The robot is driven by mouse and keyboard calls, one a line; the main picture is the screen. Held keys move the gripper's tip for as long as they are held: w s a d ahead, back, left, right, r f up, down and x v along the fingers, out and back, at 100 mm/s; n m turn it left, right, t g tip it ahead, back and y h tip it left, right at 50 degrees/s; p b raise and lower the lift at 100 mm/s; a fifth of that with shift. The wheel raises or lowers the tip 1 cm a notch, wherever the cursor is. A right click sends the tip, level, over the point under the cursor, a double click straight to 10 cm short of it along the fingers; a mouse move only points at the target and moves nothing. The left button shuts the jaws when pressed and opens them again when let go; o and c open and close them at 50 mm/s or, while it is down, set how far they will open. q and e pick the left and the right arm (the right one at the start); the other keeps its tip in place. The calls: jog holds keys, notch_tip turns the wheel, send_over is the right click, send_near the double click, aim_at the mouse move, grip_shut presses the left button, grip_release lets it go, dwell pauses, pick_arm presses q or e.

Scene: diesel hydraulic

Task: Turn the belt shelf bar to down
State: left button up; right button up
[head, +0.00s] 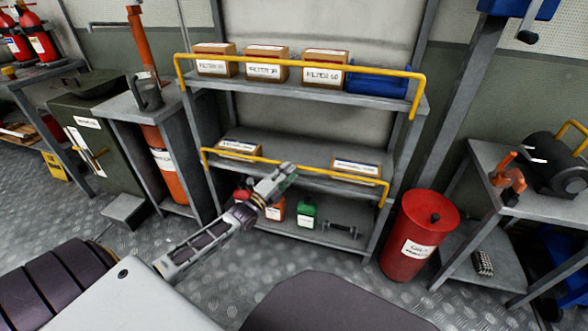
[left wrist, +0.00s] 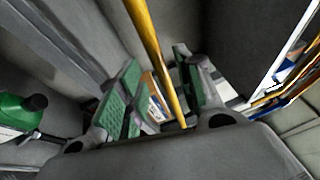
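The shelf rack has two yellow bars. The lower yellow bar (head: 330,177) runs across the front of the middle shelf, in front of two small labelled boxes; I take it as the belt shelf bar, but the labels are too small to read. The upper yellow bar (head: 300,63) runs across the top shelf. My left gripper (head: 287,172) is at the middle of the lower bar. In the left wrist view a yellow bar (left wrist: 157,55) passes between the green-padded fingers of my left gripper (left wrist: 162,90), with gaps on both sides. My right gripper is not in view.
Filter boxes (head: 265,63) and a blue case (head: 377,82) sit on the top shelf. A green bottle (head: 307,213) and an orange container stand on the bottom shelf. A red drum (head: 418,235) stands right of the rack, beside a bench (head: 520,205). Left is a cabinet.

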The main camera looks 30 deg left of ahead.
pick_arm(q)
jog(key=shift+b+x, duration=0.7)
jog(key=shift+x, duration=1.15)
grip_shut()
